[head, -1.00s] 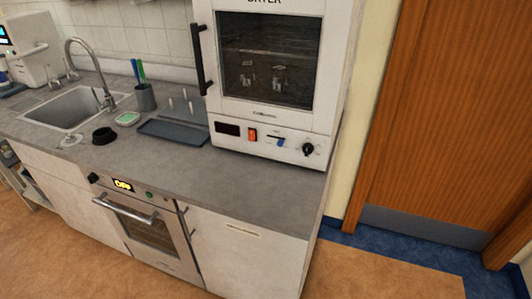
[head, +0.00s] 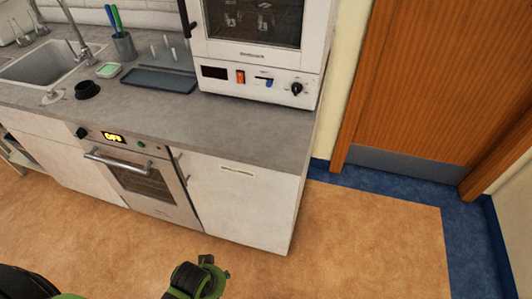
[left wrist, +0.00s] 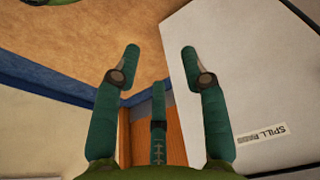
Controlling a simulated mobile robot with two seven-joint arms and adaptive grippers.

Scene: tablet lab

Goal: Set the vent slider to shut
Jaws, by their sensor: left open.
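The vent slider seems to be the small blue control (head: 267,82) on the front panel of the white dryer (head: 262,63), in the head view. It sits between an orange-red switch (head: 240,77) and a black knob (head: 297,88). Its exact setting and any marks are too small to read. My left gripper (left wrist: 160,52) is open and empty in the left wrist view, its green fingers apart with floor behind them. A green and black part of my arm shows low in the head view, well below the dryer. My right gripper is not in view.
The grey counter (head: 225,125) is clear in front of the dryer. A grey peg tray (head: 158,80), a pen cup (head: 124,46) and a sink (head: 45,62) are to the left. Below are an oven (head: 148,185) and a white cabinet (head: 235,205). A wooden door (head: 430,85) is at right.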

